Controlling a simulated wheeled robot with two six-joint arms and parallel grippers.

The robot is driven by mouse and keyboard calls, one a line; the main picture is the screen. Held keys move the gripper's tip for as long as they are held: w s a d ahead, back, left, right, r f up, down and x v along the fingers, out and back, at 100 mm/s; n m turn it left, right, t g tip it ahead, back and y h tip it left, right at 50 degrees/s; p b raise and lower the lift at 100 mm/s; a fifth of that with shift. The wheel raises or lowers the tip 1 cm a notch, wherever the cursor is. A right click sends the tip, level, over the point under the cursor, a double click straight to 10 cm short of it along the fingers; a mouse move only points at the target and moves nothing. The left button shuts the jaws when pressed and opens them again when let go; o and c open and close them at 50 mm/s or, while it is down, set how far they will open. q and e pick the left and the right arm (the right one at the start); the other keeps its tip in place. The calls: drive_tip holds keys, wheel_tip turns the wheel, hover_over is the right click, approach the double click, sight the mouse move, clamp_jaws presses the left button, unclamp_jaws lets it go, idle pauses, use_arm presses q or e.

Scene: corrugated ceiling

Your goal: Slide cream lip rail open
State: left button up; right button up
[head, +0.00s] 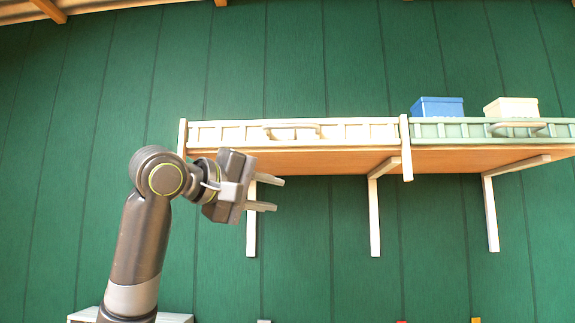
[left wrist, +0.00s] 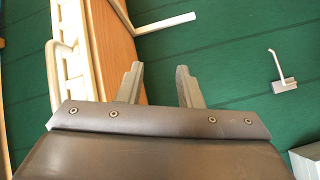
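The cream lip rail (head: 350,132) runs along the front of the left half of a wall shelf. A cream bar handle (head: 291,131) stands out from it near its middle. In the left wrist view the cream rail (left wrist: 72,68) and a curved handle (left wrist: 35,45) show at the left. My left gripper (head: 279,194) is open and empty, below the shelf's front edge and below the handle, apart from both. Its two fingers (left wrist: 160,68) also show in the left wrist view, with the wooden shelf underside and green wall beyond. My right gripper is not in view.
A pale green rail (head: 450,130) fronts the right shelf section, past a cream post (head: 406,148). A blue box (head: 437,107) and a cream box (head: 511,107) sit on it. Cream brackets (head: 374,215) hang below the shelf. The wrist view shows a wall hook (left wrist: 284,80).

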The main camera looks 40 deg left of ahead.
use_arm(q)
drive_tip(key=n+t+h, duration=0.2)
approach(283, 126)
drive_tip(key=p+x, duration=0.8)
drive_tip(key=x, duration=0.2)
drive_tip(key=shift+r, duration=0.15)
drive_tip(key=shift+w+d+p, duration=0.15)
drive_tip(key=shift+w+p, duration=0.3)
drive_tip(key=shift+c, duration=0.4)
clamp_jaws()
